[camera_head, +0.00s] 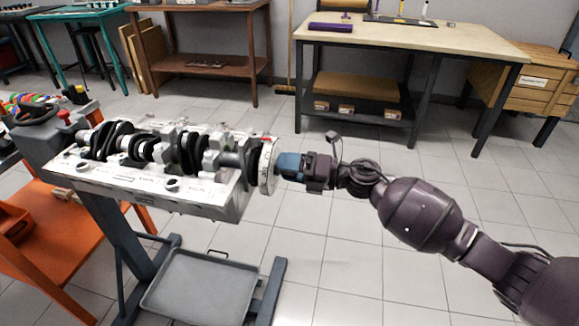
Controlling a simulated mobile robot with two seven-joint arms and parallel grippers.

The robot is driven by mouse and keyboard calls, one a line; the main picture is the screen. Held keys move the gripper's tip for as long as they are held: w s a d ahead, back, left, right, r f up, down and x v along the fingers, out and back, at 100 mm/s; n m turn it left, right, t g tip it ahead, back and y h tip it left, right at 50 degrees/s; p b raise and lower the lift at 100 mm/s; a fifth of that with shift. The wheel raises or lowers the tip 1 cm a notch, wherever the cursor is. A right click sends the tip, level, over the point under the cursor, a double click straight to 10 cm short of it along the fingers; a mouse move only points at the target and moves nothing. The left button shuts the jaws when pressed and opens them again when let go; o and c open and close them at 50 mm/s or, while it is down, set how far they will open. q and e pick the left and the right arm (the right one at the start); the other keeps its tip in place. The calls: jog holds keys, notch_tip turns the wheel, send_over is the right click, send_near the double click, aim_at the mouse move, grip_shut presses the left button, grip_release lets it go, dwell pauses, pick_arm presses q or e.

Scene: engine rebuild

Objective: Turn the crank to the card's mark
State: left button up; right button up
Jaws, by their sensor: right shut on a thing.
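The crankshaft (190,152) lies in the engine block (217,204), which is mounted on a stand. A pale round disc (267,167) with markings and a small red mark near its top sits at the crank's right end. My right gripper (282,166) reaches in from the right, at the disc's outer face, and is shut on the crank's end there. The gripped part is mostly hidden by the fingers. Lettering on the block's near edge is too small to read, and I cannot make out the card clearly. My left gripper is not in view.
A grey drip tray (202,287) lies on the floor under the block. An orange cart (62,250) stands at the left. A wood-topped workbench (450,40) and a brown table (192,62) stand at the back. The tiled floor (430,175) between is clear.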

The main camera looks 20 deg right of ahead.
jog(key=o, duration=0.9)
jog(key=shift+s+d, duration=0.1)
jog(key=v, duration=1)
jog(key=shift+s+d+p, duration=0.2)
jog(key=shift+d+p, duration=0.05)
jog(key=shift+p, duration=0.1)
